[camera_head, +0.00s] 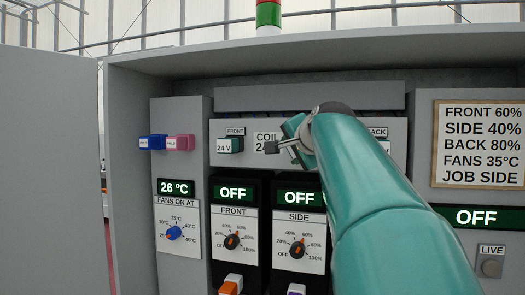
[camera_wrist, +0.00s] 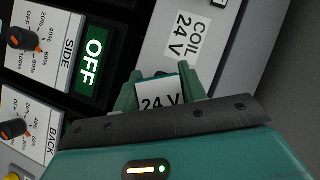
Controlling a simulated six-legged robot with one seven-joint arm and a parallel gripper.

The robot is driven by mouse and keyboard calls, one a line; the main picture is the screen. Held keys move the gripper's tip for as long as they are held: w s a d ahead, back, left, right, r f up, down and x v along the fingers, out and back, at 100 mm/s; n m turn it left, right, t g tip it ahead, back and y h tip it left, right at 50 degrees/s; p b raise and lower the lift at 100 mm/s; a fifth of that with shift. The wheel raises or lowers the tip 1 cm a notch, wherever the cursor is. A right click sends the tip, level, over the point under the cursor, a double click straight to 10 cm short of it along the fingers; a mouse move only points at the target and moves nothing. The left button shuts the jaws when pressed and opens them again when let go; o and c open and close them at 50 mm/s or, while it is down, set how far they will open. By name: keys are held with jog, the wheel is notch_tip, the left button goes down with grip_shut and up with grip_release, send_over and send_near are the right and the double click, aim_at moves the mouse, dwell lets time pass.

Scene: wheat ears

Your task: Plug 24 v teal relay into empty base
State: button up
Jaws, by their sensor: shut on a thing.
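My gripper (camera_head: 280,146) is in front of the grey relay strip, beside the COIL label (camera_head: 265,137). In the wrist view my gripper (camera_wrist: 157,82) is shut on a teal relay (camera_wrist: 160,95) with a white 24 V face. Another teal 24 V relay (camera_head: 230,145) sits under the FRONT label. A teal part (camera_head: 384,146) shows under the BACK label, partly behind my arm. The empty base is hidden in both views, and I cannot tell whether the held relay touches it.
A blue relay (camera_head: 152,142) and a pink relay (camera_head: 180,142) stick out from the left panel. Below the strip are the FRONT dial (camera_head: 232,242) and SIDE dial (camera_head: 297,248), with OFF displays. A settings sign (camera_head: 480,145) hangs at right. The cabinet's side wall (camera_head: 125,170) stands at left.

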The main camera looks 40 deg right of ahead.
jog(key=shift+w+d, duration=0.1)
jog(key=shift+w+d, duration=0.5)
jog(key=shift+d, duration=0.15)
jog(key=shift+w+d, duration=0.1)
jog(key=shift+d, duration=0.05)
jog(key=o, duration=1.1)
jog(key=shift+d, duration=0.1)
